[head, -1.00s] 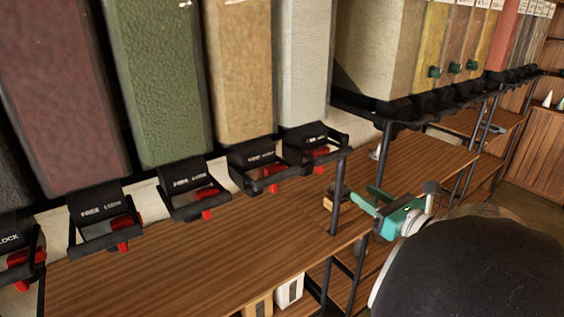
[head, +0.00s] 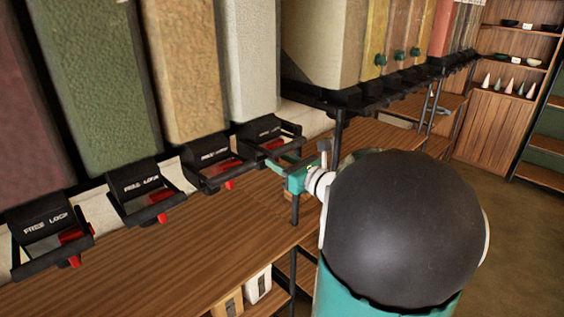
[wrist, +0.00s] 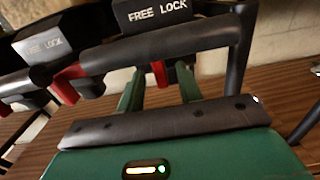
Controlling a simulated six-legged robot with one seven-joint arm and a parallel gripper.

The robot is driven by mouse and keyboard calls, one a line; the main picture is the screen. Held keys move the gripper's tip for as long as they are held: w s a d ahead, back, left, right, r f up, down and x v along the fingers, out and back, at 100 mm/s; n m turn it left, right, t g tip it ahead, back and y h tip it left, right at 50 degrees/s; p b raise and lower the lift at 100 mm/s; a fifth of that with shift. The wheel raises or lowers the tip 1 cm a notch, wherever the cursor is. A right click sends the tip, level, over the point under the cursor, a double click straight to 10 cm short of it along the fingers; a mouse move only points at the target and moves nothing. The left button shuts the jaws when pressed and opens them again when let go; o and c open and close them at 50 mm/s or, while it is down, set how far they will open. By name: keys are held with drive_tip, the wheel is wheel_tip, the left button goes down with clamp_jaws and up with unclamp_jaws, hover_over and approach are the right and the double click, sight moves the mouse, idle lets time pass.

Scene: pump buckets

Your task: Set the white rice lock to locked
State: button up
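The white container (head: 248,60) stands in the row of tall columns, with a black dispenser head below it. Its FREE LOCK label (wrist: 157,12) and black front bar (wrist: 165,48) are close in the wrist view. A red lock lever (wrist: 158,73) shows under the bar, between my two green fingertips; in the head view it is a small red spot (head: 272,144). My gripper (wrist: 158,92) is open, its fingers apart and reaching under the bar. I cannot tell whether a finger touches the lever. In the head view my gripper (head: 282,162) is at this dispenser's front.
The neighbouring dispenser (head: 213,163) with its red lever (wrist: 67,84) is close on the left. A black post (head: 338,135) stands just right of the white container's dispenser. The wooden counter (head: 150,245) below is clear.

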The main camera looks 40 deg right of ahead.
clamp_jaws()
drive_tip(key=shift+d+r, duration=0.1)
drive_tip(key=shift+d, duration=1.25)
unclamp_jaws()
drive_tip(key=shift+d, duration=0.15)
drive_tip(key=s, duration=1.3)
drive_tip(key=shift+s, duration=0.4)
